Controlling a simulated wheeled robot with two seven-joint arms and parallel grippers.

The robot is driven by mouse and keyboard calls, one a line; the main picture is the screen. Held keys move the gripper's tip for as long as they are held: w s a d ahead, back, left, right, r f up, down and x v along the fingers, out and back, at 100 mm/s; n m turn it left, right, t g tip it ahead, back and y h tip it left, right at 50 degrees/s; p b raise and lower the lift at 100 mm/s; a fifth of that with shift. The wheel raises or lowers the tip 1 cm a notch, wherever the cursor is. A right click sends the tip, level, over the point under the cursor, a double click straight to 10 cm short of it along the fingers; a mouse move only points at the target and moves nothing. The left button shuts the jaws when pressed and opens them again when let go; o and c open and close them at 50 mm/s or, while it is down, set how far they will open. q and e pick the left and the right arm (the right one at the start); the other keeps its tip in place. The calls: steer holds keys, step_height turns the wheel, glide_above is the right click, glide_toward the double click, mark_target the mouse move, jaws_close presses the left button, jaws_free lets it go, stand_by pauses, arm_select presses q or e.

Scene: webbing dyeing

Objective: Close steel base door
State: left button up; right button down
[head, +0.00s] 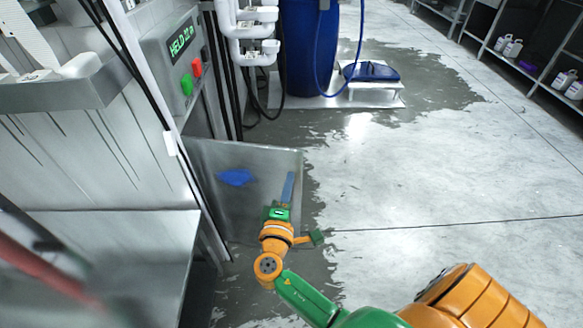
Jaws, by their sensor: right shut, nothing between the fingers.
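The steel base door (225,205) is a flat grey panel with a blue stain. It stands open, sticking out to the right from the base of the steel machine (110,160). My right gripper (288,186) reaches in from the bottom right, with its blue fingers shut and empty. The fingers overlap the door's right part, near its free edge. I cannot tell whether they touch it. My left gripper is not in view.
A control box (180,55) with green and red buttons is on the machine. A blue barrel (308,50) and a blue-topped scale (370,72) stand behind the door. Shelves with bottles (508,47) line the far right. The floor (440,170) right of the door is clear, partly wet-looking.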

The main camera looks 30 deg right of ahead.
mark_target(295, 159)
steer(key=shift+x, duration=2.75)
